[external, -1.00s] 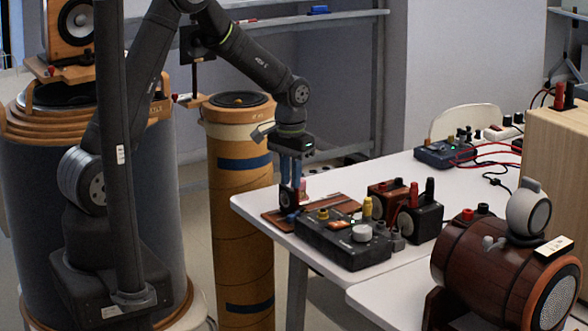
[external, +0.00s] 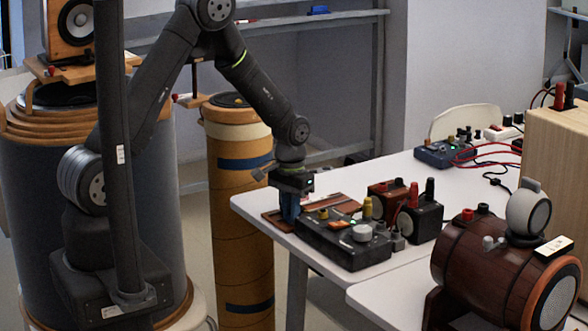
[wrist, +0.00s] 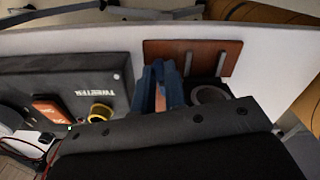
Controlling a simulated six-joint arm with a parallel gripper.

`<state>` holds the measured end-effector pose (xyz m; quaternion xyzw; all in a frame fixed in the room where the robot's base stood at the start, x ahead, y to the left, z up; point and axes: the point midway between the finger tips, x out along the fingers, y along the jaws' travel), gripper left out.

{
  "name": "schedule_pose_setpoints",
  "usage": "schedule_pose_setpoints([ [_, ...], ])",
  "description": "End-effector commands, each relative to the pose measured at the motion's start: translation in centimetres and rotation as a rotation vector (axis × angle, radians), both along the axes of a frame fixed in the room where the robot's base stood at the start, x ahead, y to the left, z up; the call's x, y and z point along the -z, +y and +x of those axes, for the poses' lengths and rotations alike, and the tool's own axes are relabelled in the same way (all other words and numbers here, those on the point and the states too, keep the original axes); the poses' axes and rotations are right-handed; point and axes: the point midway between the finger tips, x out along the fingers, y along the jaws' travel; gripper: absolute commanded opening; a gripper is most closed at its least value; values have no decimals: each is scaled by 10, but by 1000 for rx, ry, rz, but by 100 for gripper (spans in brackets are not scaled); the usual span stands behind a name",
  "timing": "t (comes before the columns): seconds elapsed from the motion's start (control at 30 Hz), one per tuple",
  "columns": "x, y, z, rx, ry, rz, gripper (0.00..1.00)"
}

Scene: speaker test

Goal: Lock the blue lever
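My gripper (external: 290,213) points down at the near left corner of the white table, over a brown board (external: 335,203). Its blue fingers also show in the wrist view (wrist: 159,75), close together at the tips, with a narrow reddish strip between them. Whether they hold anything is unclear. I cannot make out a blue lever apart from the blue fingers; it may be hidden by them. The brown board shows in the wrist view (wrist: 215,50) with two small grey bars on it. A dark round ring (wrist: 208,95) sits right of the fingers, partly hidden by my gripper body.
A black box with knobs (external: 340,245) stands close beside my gripper; it is left of the fingers in the wrist view (wrist: 60,82). Small red and black speaker boxes (external: 420,217) stand behind it. A wooden barrel speaker (external: 470,260) is at the front right.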

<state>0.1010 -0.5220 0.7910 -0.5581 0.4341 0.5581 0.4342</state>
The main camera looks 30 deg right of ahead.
Motion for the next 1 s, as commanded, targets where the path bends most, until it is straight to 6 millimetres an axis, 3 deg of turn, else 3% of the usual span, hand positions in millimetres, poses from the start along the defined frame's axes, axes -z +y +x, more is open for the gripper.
schedule_pose_setpoints([
  [0.23,0,0,0,29,0,0,0],
  [0.6,-1,0,3,254,0,0,0],
  [0.9,-1,0,3,265,0,0,0],
  [0.93,-1,0,3,265,0,0,14],
  [1.0,-1,0,3,265,0,-1,21],
])
